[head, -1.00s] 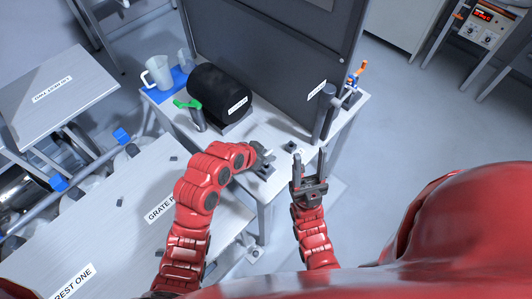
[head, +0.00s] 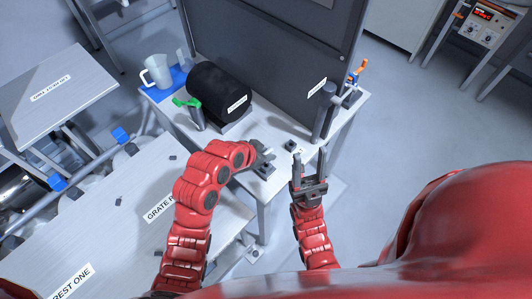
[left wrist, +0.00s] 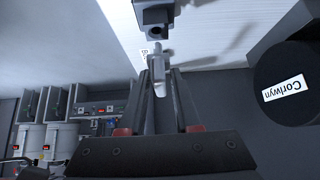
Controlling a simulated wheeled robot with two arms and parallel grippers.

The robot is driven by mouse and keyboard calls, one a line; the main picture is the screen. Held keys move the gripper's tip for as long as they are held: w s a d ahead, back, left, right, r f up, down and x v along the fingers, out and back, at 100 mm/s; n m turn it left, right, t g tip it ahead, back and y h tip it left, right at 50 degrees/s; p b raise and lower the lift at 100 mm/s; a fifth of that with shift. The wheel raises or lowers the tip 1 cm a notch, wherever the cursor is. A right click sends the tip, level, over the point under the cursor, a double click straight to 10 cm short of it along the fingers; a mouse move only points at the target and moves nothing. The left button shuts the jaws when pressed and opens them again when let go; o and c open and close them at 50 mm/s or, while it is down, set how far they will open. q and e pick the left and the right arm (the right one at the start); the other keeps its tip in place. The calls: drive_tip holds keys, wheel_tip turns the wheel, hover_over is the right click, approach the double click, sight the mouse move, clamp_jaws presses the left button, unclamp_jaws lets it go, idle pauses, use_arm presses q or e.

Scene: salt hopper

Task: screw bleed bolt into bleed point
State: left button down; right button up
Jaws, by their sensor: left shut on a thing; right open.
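My left gripper (head: 266,157) is over the front part of the small table, shut on a small grey bolt. In the left wrist view the bleed bolt (left wrist: 158,78) sits between the two fingertips, its end pointing up the picture at a dark block (left wrist: 154,14) with a round opening, which looks like the bleed point. The bolt's end is very close to the block; I cannot tell whether it touches or has entered. In the head view the bolt is too small to make out clearly. My right gripper (head: 309,160) is open and empty, at the table's front right edge.
A black cylinder (head: 218,90) labelled Corlwyn lies behind my left gripper. A green-handled post (head: 195,115), a jug (head: 157,72) on a blue mat, and a grey post (head: 324,112) stand around a tall dark panel (head: 270,50). Another small dark block (head: 291,145) is between the grippers.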

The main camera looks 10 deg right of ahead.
idle(0.4)
use_arm(q)
drive_tip(key=shift+b, duration=0.35)
idle(0.4)
drive_tip(key=shift+b, duration=0.35)
drive_tip(key=shift+f+b, duration=1.45)
drive_tip(key=shift+f, duration=0.3)
idle(0.3)
